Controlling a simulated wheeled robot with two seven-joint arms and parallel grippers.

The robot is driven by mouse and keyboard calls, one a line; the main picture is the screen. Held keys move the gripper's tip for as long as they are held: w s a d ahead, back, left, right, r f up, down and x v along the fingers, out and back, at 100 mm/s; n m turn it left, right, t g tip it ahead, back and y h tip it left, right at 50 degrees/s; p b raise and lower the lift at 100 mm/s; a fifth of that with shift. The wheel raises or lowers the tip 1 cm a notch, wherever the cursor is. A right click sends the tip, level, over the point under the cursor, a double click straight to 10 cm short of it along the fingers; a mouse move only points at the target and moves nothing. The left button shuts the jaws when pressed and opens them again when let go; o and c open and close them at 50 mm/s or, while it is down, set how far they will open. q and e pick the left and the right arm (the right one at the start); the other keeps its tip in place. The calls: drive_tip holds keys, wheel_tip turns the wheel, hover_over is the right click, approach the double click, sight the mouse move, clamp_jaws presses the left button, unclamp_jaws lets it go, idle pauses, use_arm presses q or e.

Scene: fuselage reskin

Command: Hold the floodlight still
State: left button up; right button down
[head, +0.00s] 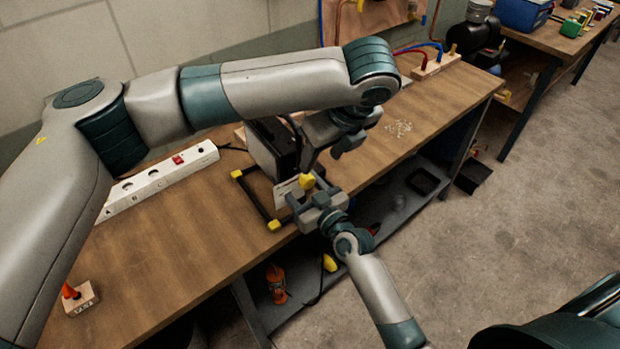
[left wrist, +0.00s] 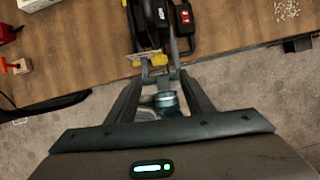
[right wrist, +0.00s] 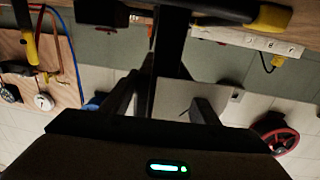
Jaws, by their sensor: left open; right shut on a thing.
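The floodlight (head: 270,148) is a black box on a dark stand with yellow end caps, at the front edge of the workbench. It also shows at the top of the left wrist view (left wrist: 152,22). My right gripper (head: 294,203) is at the stand's front side, shut on a dark bar of the floodlight's stand (right wrist: 170,48). My left gripper (head: 322,160) is open and empty, just above and beside the floodlight. In the left wrist view its fingers (left wrist: 157,72) point toward the floodlight. My left arm hides part of the bench behind it.
A white power strip (head: 160,176) with a red switch lies on the workbench (head: 175,250). A small block with an orange cone (head: 80,297) is at the near left. Small pale bits (head: 399,128) lie to the right. An orange bottle (head: 276,284) stands on the lower shelf.

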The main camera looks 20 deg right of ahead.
sight(309, 180)
use_arm(q)
drive_tip(key=shift+f, duration=0.1)
idle(0.3)
drive_tip(key=x, duration=1.2)
drive_tip(key=shift+w, duration=0.1)
drive_tip(key=shift+a, duration=0.1)
drive_tip(key=c, duration=1)
